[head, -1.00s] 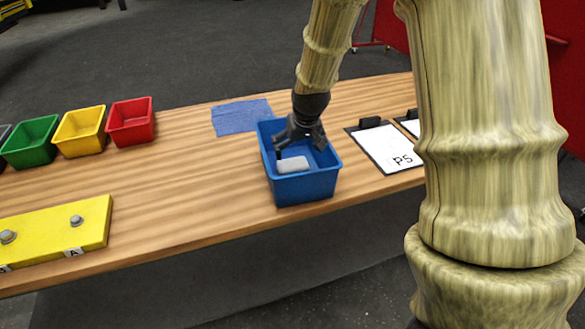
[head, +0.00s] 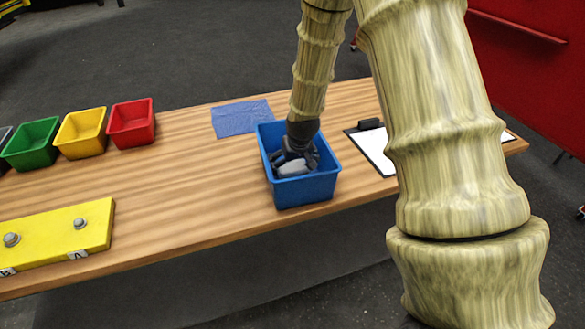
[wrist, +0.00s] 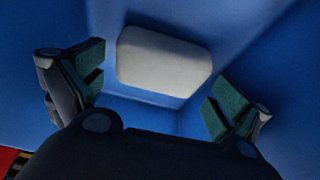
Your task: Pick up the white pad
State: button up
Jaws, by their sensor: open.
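The white pad (head: 293,169) lies inside the blue bin (head: 305,193) on the wooden table. It is a pale block with rounded edges, partly hidden by my gripper in the head view. In the wrist view the pad (wrist: 165,60) lies across the middle, a little beyond the fingertips. My gripper (head: 294,162) is down inside the bin, pointing downward. Its two fingers are spread, one on each side of the pad, with space between them and it. The gripper also shows in the wrist view (wrist: 155,90), open and empty.
Bin walls surround my gripper closely. A blue cloth (head: 242,118) lies behind the bin, and a clipboard (head: 376,150) lies to its right. Red (head: 132,135), yellow (head: 82,147) and green (head: 32,156) bins stand left. A yellow block with bolts (head: 50,240) sits front left.

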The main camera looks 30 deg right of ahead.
aim_at(292, 165)
jog(key=shift+x, duration=0.9)
jog(key=c, duration=0.8)
jog(key=shift+r, duration=0.1)
jog(key=shift+r+b, duration=1.05)
jog(key=shift+r, duration=3.9)
